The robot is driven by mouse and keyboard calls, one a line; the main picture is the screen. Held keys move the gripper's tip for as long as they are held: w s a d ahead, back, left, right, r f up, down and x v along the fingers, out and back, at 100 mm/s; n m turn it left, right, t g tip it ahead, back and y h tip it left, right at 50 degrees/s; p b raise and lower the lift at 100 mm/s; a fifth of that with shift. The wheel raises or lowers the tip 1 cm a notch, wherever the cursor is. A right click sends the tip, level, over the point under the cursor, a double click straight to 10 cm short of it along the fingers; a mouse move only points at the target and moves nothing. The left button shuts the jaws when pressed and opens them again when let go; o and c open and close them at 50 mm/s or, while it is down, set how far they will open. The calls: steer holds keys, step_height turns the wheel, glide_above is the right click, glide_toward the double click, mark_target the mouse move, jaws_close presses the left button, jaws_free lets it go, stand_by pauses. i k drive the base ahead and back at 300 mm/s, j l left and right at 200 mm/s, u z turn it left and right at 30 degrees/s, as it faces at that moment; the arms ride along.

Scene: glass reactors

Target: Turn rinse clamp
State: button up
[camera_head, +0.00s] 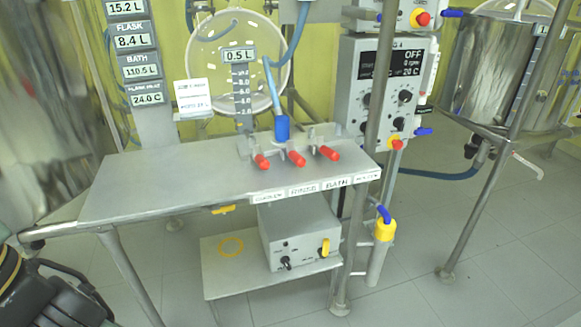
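Three clamps with red handles sit in a row on a metal block at the right end of the steel table: a left one (262,162), a middle one (297,158) and a right one (330,153). All three handles point toward the table's front edge, slanting to the right. Labels run along that edge; the second from left seems to read RINSE (303,190), roughly in front of the middle clamp. A black jointed part at the lower left, cut off by the frame, may be my gripper (62,290); its fingers cannot be made out. It is well apart from the clamps.
The steel table (160,185) is bare left of the clamps. A blue hose fitting (282,128) stands just behind them. A control box (385,85) rises at the right. A grey box (300,238) sits on a lower shelf. A metal vessel (490,70) stands further right.

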mark_target(299, 160)
steer(key=k+j+z, duration=0.4)
steer(key=k+j, duration=0.25)
steer(key=j, duration=0.15)
steer(key=i+j+z, duration=0.5)
steer(key=z, duration=0.15)
